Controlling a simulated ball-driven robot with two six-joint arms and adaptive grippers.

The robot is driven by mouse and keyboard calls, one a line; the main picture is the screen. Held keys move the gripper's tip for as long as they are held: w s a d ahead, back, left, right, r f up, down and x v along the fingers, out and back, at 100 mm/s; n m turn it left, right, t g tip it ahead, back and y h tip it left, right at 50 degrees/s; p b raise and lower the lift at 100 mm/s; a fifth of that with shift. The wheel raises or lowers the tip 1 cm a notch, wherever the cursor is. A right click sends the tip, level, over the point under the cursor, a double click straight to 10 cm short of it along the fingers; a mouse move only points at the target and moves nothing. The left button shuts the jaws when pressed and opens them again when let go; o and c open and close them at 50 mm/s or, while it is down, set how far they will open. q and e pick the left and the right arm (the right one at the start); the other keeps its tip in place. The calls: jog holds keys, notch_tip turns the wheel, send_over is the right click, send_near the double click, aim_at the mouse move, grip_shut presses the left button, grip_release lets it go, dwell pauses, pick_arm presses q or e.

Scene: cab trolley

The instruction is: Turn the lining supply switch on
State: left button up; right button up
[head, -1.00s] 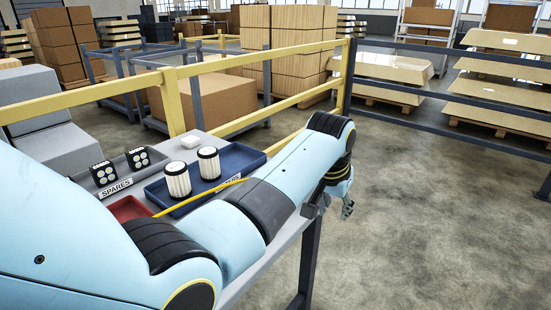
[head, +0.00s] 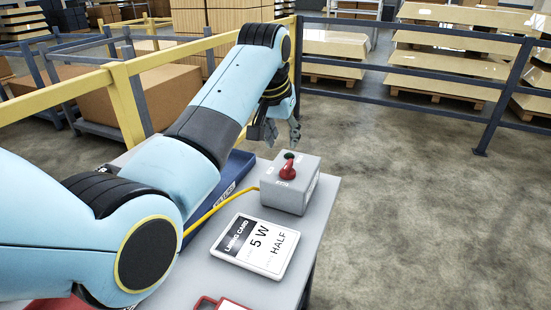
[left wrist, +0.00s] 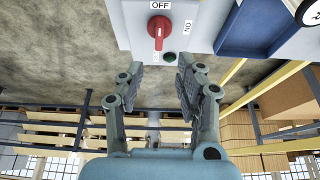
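The lining supply switch is a grey box (head: 290,190) with a red rotary knob (head: 287,170) and a dark green button or lamp (head: 289,155). In the left wrist view the red knob (left wrist: 159,30) has its long grip running up and down, between the OFF label (left wrist: 160,5) and a partly hidden lower label. The ON label (left wrist: 187,27) is at its right. The green lamp (left wrist: 170,57) is just below. My left gripper (head: 282,133) is open and empty behind the box, apart from the knob; its spread fingers (left wrist: 161,75) show below the knob. My right gripper is out of view.
A lining card (head: 255,246) reading "5 W" and "HALF" lies on the grey table (head: 210,275). A yellow cable (head: 208,212) runs to the box. A blue tray (head: 237,172) is partly behind my arm. Yellow rails (head: 125,100) stand behind; floor at right is clear.

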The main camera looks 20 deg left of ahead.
aim_at(288, 163)
pick_arm(q)
jog(key=b+x, duration=0.1)
jog(key=x, duration=0.8)
jog(key=shift+f+b, duration=0.25)
jog(key=shift+b, duration=0.05)
jog(key=shift+w+f, duration=0.1)
grip_shut()
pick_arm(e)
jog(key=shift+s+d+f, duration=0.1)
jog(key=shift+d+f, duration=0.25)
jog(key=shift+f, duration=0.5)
